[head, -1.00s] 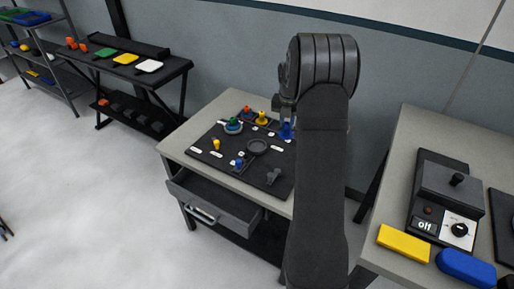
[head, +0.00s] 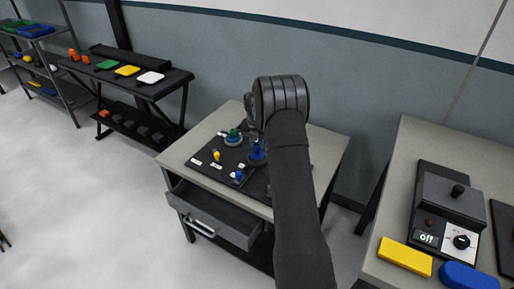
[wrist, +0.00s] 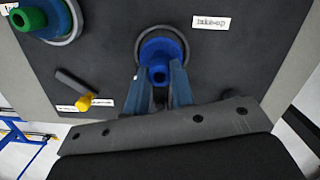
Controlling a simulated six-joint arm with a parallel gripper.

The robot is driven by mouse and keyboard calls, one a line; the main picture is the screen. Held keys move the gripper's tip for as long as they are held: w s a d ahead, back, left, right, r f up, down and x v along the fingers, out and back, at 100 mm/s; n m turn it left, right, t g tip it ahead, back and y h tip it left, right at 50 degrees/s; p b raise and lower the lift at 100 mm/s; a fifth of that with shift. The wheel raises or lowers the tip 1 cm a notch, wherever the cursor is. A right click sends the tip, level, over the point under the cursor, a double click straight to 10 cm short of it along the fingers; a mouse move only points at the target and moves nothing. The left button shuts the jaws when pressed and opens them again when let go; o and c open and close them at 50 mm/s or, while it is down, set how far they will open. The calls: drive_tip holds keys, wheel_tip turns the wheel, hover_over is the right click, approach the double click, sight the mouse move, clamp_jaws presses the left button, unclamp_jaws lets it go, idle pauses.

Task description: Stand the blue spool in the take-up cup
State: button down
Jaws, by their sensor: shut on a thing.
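The blue spool (head: 257,152) is at the middle of the dark board, and my gripper is shut on it. In the wrist view the spool (wrist: 160,50) sits between my gripper's two fingers (wrist: 160,84), its wide flange away from me. The round rim of the take-up cup (wrist: 140,47) shows around the flange, beside a label reading "take-up". The spool is over or in the cup; I cannot tell whether it touches the bottom. In the head view my arm hides most of the cup and gripper.
A green-topped spool with a blue flange (head: 233,137) stands in a round holder to the left. A yellow-tipped lever (wrist: 80,102) and a small blue piece (head: 239,175) are on the board (head: 205,172). The drawer (head: 215,215) below is open.

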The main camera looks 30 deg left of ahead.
sight(256, 152)
drive_tip(key=shift+f, duration=1.05)
drive_tip(key=shift+f, duration=0.2)
drive_tip(key=c, duration=1.2)
unclamp_jaws()
drive_tip(key=shift+c, duration=0.2)
drive_tip(key=shift+r, duration=0.1)
wheel_tip(256, 152, up, 12)
drive_tip(key=s, duration=0.1)
drive_tip(key=shift+s+d, duration=0.2)
drive_tip(key=shift+d, duration=0.05)
